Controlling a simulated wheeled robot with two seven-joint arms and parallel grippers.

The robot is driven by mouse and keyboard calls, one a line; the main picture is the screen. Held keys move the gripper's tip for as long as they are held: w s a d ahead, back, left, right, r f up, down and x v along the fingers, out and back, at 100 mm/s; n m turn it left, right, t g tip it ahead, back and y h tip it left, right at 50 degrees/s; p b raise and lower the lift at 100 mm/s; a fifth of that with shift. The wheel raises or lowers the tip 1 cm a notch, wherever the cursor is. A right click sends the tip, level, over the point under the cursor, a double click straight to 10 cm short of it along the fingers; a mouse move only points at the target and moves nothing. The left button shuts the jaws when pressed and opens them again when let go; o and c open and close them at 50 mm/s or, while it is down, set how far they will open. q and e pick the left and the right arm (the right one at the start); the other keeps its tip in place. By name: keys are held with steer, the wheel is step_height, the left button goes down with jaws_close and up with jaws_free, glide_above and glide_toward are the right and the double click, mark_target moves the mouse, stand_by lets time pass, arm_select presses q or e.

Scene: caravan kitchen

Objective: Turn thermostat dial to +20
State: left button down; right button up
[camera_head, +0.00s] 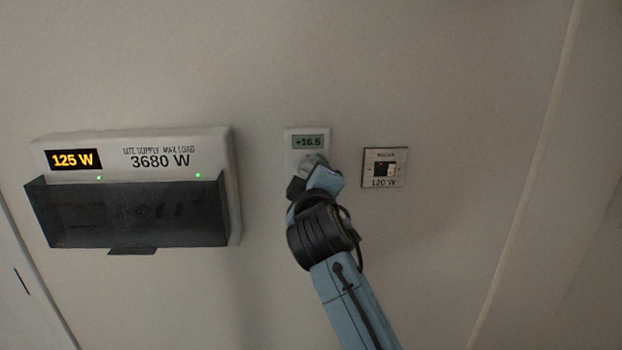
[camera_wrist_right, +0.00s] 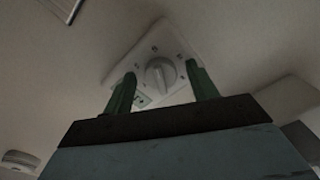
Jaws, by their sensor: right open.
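The thermostat (camera_head: 308,143) is a small white wall unit whose display reads +16.5. In the right wrist view its round dial (camera_wrist_right: 160,75) shows with a raised grip bar and small marks around it. My right gripper (camera_head: 314,163) is in front of the lower part of the thermostat and hides the dial in the head view. In the right wrist view the green fingers of the right gripper (camera_wrist_right: 161,88) are apart, one on each side of the dial, with gaps to it. I cannot tell how close the fingertips are to the wall. My left gripper is not in view.
A white supply box (camera_head: 215,150) with a dark cover, 125 W display and 3680 W label is on the wall at left. A small switch plate (camera_head: 398,168) marked 120 W is close to the right of my right gripper. The wall around is bare.

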steer(key=shift+s, duration=0.15)
steer(key=s+b, duration=0.2)
steer(key=s, duration=1.1)
steer(key=shift+d, duration=0.35)
step_height(320, 180, down, 42)
steer(key=w+d+m+g+b, duration=0.1)
steer(key=d+g+b, duration=0.1)
steer(key=g+b, duration=0.35)
steer(key=s+d+f+m+g, duration=0.1)
steer(key=s+d+f+g, duration=0.1)
steer(key=s+f, duration=0.35)
steer(key=s+d+f+m+g, duration=0.1)
steer(key=s+d+f+g, duration=0.1)
steer(key=f, duration=0.7)
steer(key=s+d+f+m+g, duration=0.1)
steer(key=s+d+f+g, duration=0.1)
steer(key=s+f, duration=0.35)
steer(key=s+d+f+m+g+b, duration=0.1)
steer(key=s+d+f, duration=0.4)
steer(key=s, duration=0.6)
steer(key=s+d+f+m+g+b, duration=0.2)
steer(key=s+d+f, duration=0.3)
steer(key=s+f, duration=0.5)
steer(key=s+d+f+m+g+h+b, duration=0.1)
steer(key=s+d+f, duration=0.4)
steer(key=s, duration=0.8)
step_height(320, 180, down, 3)
steer(key=shift+d+m+g, duration=0.3)
steer(key=shift+m+g, duration=0.45)
steer(key=shift+m, duration=0.35)
